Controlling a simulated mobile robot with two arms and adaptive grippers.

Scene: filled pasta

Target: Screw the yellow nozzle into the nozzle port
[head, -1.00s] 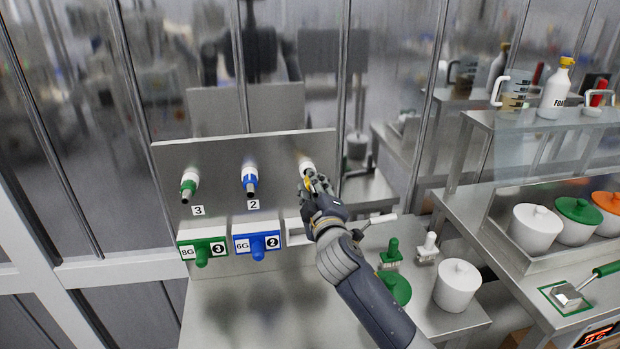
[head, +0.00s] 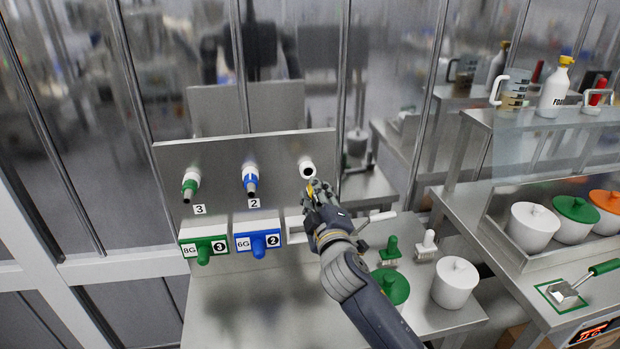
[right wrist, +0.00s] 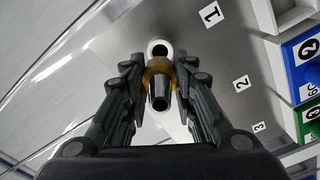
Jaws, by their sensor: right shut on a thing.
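The nozzle port (head: 307,168) is a white tube with a dark open end at the right of the steel panel. My right gripper (head: 313,187) is just below and in front of it, shut on the yellow nozzle (head: 309,191). In the right wrist view the nozzle (right wrist: 160,98) has a yellow collar and a dark metal tip, held between both fingers of the right gripper (right wrist: 160,85). The white port (right wrist: 159,47) shows beyond the nozzle, its dark hole visible and offset from it. The nozzle looks apart from the port. My left gripper is out of view.
A green nozzle (head: 190,183) and a blue nozzle (head: 250,178) sit in ports to the left. Green (head: 204,247) and blue (head: 258,242) labelled holders are below. Brushes and a white lidded pot (head: 455,284) stand on the counter to the right.

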